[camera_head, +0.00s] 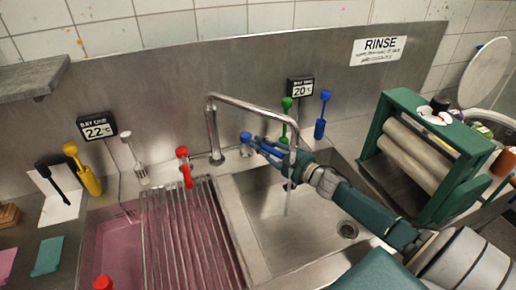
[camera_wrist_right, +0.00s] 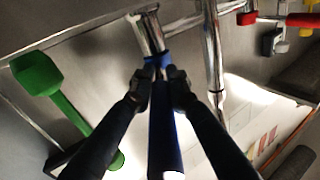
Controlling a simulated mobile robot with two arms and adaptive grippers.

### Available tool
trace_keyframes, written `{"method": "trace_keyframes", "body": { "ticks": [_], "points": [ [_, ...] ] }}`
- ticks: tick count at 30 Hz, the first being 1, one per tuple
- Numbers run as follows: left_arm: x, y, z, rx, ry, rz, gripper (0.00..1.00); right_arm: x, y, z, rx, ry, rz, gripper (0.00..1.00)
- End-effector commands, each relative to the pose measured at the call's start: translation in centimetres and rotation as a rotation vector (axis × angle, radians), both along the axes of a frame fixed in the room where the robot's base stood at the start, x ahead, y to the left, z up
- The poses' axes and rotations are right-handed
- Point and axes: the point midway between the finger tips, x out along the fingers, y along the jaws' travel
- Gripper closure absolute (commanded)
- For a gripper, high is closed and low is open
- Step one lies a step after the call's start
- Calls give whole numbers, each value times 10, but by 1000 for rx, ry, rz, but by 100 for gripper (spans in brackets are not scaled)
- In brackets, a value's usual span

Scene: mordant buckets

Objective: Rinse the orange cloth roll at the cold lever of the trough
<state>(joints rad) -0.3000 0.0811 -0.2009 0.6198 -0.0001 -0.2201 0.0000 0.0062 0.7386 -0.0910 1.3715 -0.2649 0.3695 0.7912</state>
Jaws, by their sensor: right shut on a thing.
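My right gripper (camera_head: 264,147) reaches over the sink to the blue cold lever (camera_head: 246,137) beside the trough's tap. In the right wrist view its two dark fingers (camera_wrist_right: 162,86) are shut on the blue lever (camera_wrist_right: 165,135). The metal spout (camera_head: 250,107) arches over the basin (camera_head: 275,225). A thin pale streak, which looks like running water, hangs below the spout end, partly behind my wrist. An orange rounded thing (camera_head: 504,162) sits at the right edge, beside the wringer; I cannot tell whether it is the cloth roll. My left gripper is out of view.
A red lever (camera_head: 184,166) stands left of the spout, above a metal drying rack (camera_head: 185,235). A green-framed wringer (camera_head: 455,150) blocks the right side. Green (camera_head: 286,105) and blue (camera_head: 322,112) tools hang on the back wall. Yellow (camera_head: 85,170) and black tools stand at left.

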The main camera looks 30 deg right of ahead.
Motion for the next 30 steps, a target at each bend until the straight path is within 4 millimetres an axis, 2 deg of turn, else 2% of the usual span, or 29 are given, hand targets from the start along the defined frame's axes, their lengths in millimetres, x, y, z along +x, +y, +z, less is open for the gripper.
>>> {"method": "trace_keyframes", "body": {
  "ticks": [5,18,19,22,30],
  "points": [
    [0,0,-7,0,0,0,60,2,-4,2,-2,-6,46,100],
    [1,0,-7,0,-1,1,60,2,-4,3,2,-6,58,100],
    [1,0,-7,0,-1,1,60,2,-4,3,2,-6,58,83],
    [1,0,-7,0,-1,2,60,2,-4,3,2,-6,58,64],
    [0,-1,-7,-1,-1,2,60,1,-4,1,1,-2,57,64]
  ]
}}
